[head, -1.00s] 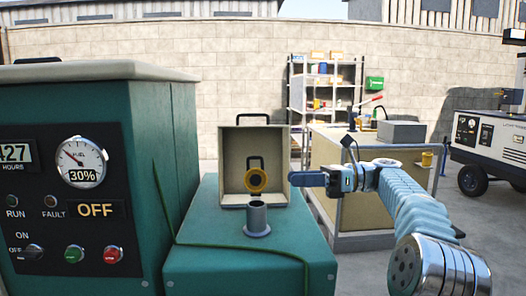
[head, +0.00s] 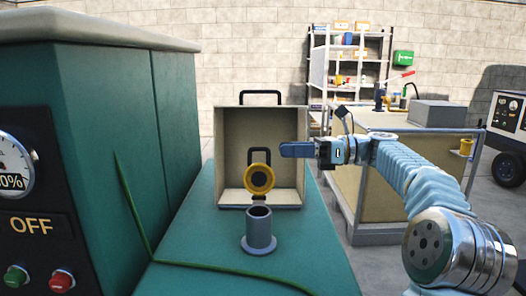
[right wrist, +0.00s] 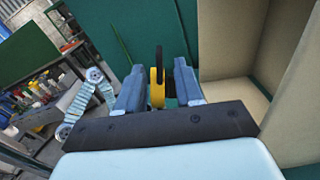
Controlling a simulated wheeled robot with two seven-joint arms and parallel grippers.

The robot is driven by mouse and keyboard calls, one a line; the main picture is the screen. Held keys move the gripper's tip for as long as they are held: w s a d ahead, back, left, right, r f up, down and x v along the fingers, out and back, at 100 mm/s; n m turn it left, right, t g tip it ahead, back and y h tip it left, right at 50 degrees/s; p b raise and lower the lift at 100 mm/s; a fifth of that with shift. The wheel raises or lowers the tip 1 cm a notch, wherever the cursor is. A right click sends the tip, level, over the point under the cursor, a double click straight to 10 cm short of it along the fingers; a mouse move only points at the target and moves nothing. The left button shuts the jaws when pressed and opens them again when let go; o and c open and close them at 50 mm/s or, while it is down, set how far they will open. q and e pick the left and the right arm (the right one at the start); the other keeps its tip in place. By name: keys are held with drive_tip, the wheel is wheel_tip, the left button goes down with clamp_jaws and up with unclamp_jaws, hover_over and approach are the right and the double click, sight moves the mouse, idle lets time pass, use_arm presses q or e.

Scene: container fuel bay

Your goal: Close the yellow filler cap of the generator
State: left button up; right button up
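The yellow filler cap (head: 260,180), a ring with a dark centre and a black loop above it, stands upright behind the grey filler neck (head: 259,230). The neck's mouth is uncovered. The neck stands on the green generator's lower deck (head: 200,255). My right gripper (head: 282,150) comes in from the right, slightly above and to the right of the cap. In the right wrist view its two blue fingers (right wrist: 159,72) are apart, and the cap (right wrist: 157,90) shows edge-on in the gap between them. No contact is visible. My left gripper is not visible.
An open beige box (head: 226,150) with a black handle stands behind the cap, its walls close to my right gripper. A green cable (head: 130,210) runs across the deck. The generator's tall cabinet (head: 100,140) rises at the left. A workbench (head: 365,185) stands behind my right arm.

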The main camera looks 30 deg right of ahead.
sight(262, 149)
drive_tip(key=x, duration=0.6)
drive_tip(key=shift+w+a, duration=0.15)
drive_tip(key=shift+a, duration=0.2)
drive_tip(key=shift+c, duration=0.5)
clamp_jaws()
